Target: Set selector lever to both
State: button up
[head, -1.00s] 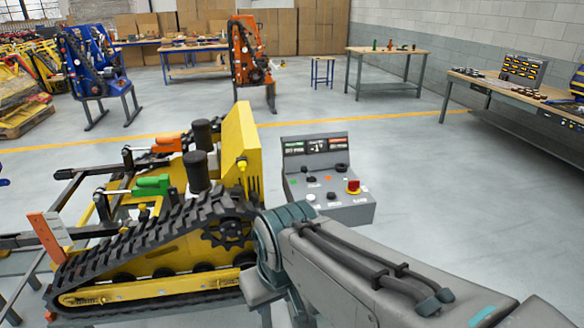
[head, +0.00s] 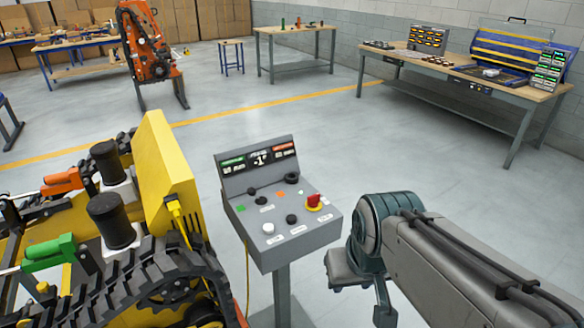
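A grey control box (head: 315,234) stands on a post in the middle of the head view. Its sloped top carries several controls: black knobs (head: 291,219), a white button (head: 268,228) and a red emergency stop (head: 313,201) on a yellow base. The labels are too small to read, so I cannot tell which control is the selector lever or how it is set. A raised display panel (head: 259,163) at its back has a green, a dark and a red field. My arm is right of the box, apart from it in the picture.
A yellow tracked carrier (head: 165,170) with black tracks, an orange-handled clamp (head: 62,182) and a green-handled clamp (head: 48,252) stands close on the left. A workbench (head: 480,72) is at the back right. The floor behind the box is clear.

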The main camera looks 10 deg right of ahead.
aim_at(251, 192)
jog(key=u, duration=0.05)
jog(key=i, duration=1.25)
jog(key=u, duration=0.75)
